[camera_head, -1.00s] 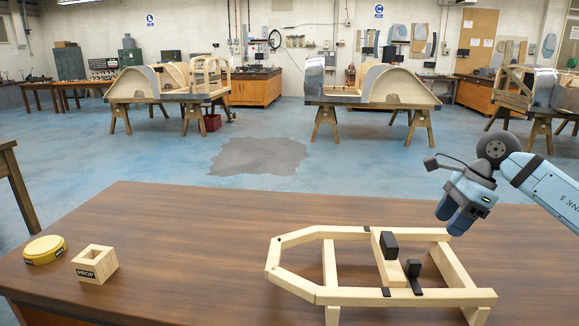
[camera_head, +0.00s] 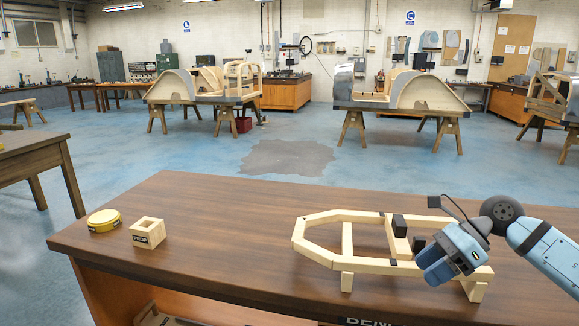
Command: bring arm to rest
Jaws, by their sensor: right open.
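My right arm (camera_head: 541,250) comes in from the right edge of the head view. My right gripper (camera_head: 437,268) is open and empty, its blue fingers pointing down and left. It shows in front of the right end of a pale wooden frame (camera_head: 340,262) and hides part of it. I cannot tell whether it touches the frame. The frame rests on the brown table (camera_head: 215,235) and carries dark blocks, one (camera_head: 399,226) of them upright near the middle. My left gripper is not in view.
The table's middle is clear. Another table (camera_head: 30,160) stands at the left. Car bodyframes on trestles (camera_head: 400,95) stand farther back, with open blue floor between.

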